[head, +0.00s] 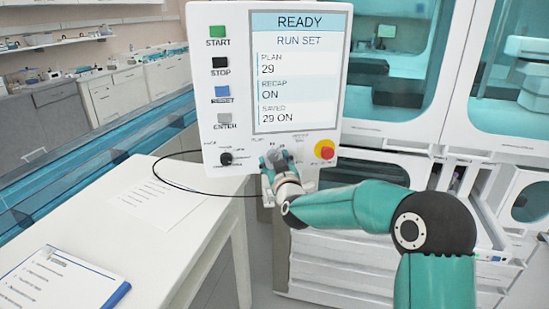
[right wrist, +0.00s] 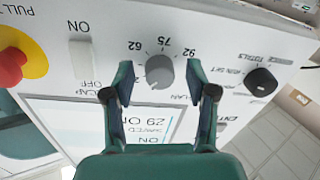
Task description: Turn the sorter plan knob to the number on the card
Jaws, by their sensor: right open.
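The grey plan knob (right wrist: 159,71) is on the white control panel (head: 198,100), with 62, 75 and 92 printed around it; I cannot tell where it points. My right gripper (right wrist: 159,80) is open, one finger on each side of the knob with gaps between, apparently not touching it. In the head view the right gripper (head: 275,160) is at the panel's lower middle and mostly covers the knob. The panel screen (head: 298,75) reads READY, RUN SET, Plan 29, Recap ON, Saved 29 ON. No card number is readable. My left gripper is out of view.
A black mode knob (right wrist: 262,82), a white ON/OFF switch (right wrist: 83,60) and a red stop button (right wrist: 14,66) flank the plan knob. A printed sheet (head: 160,203) and clipboard (head: 60,282) lie on the white table (head: 190,245), text too small. A black cable loops beside the panel.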

